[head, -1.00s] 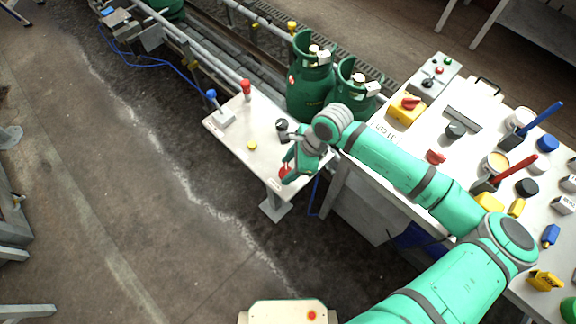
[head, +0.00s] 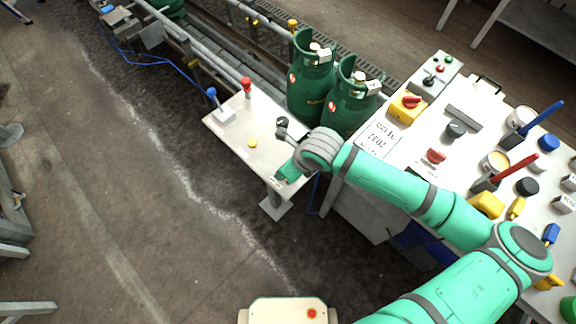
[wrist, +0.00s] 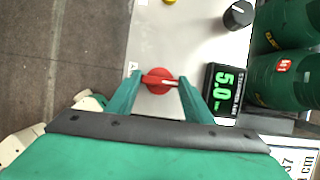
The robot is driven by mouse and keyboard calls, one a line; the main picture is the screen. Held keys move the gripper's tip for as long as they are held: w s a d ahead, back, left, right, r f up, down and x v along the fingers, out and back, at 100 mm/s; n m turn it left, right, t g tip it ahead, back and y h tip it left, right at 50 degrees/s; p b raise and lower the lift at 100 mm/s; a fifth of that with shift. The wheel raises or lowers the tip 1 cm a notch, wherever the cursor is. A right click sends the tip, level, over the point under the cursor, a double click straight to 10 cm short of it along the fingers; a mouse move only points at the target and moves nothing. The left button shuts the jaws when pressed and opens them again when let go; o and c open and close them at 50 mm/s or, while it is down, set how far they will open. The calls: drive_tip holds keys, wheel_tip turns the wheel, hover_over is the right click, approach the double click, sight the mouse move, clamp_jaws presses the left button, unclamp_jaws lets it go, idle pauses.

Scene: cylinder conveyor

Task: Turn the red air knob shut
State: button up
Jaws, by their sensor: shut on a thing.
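The red air knob (wrist: 158,89) is in the middle of the wrist view, on the light panel of the small table (head: 232,133). A black display (wrist: 224,90) with green digits reading 5.0 sits just right of the knob. In the head view my gripper (head: 284,173) is over the table's near right corner and hides the knob.
A black knob (wrist: 238,14) and a yellow button (head: 253,143) are on the same panel. Red (head: 246,88) and blue (head: 211,93) levers stand at its far left. Green gas cylinders (head: 311,85) stand behind. A crowded table (head: 391,165) is to the right.

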idle(0.4)
drive_tip(key=o, duration=1)
drive_tip(key=shift+o, duration=0.2)
drive_tip(key=v, duration=1)
drive_tip(key=shift+s+r, duration=0.2)
drive_tip(key=shift+r, duration=0.15)
